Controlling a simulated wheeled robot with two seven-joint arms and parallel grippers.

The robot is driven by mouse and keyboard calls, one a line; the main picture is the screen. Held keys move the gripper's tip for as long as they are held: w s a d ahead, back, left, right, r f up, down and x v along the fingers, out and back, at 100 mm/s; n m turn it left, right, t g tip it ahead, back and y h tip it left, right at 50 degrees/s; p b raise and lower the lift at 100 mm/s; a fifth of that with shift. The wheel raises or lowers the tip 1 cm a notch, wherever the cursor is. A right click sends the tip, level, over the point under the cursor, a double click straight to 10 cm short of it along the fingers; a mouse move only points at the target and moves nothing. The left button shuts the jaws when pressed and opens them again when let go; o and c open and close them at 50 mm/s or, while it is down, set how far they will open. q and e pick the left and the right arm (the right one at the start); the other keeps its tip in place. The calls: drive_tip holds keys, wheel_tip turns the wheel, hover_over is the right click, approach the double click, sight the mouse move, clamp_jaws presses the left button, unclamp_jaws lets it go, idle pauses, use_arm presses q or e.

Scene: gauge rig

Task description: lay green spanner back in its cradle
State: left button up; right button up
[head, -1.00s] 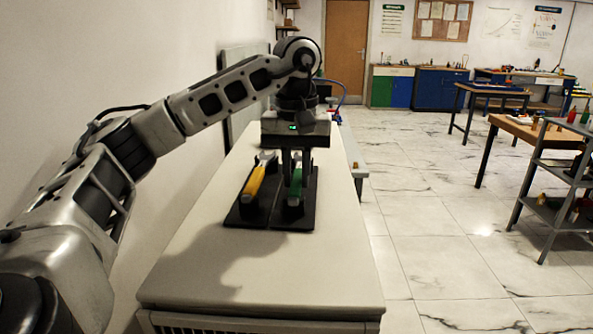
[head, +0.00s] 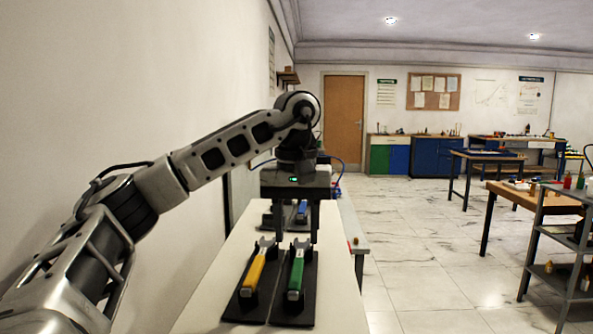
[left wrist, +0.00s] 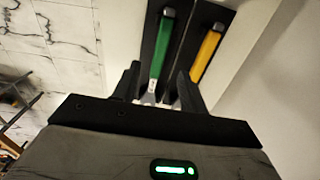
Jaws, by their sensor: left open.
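The green spanner (head: 296,273) lies in the right-hand black cradle (head: 309,290), its steel jaw end pointing away from me. It looks seated and lined up with the cradle. In the left wrist view the green spanner (left wrist: 164,45) shows with its steel end between the spread fingers. My left gripper (head: 296,240) is open and empty, its fingers pointing down above and beyond the jaw end of the spanner. Its two fingers (left wrist: 157,72) stand apart in the left wrist view. My right gripper is not in view.
A yellow spanner (head: 254,272) lies in a like black cradle just left of the green one. A blue-handled tool (head: 302,208) stands farther back on the pale bench (head: 345,292). A wall runs close along the left; open floor lies to the right.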

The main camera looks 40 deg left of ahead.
sight(297, 270)
use_arm(q)
wheel_tip(297, 270, up, 9)
idle(0.4)
drive_tip(key=shift+s+f, duration=0.1)
idle(0.3)
wheel_tip(297, 270, down, 14)
drive_tip(key=b, duration=0.3)
drive_tip(key=shift+f, duration=0.95)
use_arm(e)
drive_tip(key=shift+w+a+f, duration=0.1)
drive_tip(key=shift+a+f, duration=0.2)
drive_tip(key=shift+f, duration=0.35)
use_arm(q)
drive_tip(key=shift+r, duration=0.1)
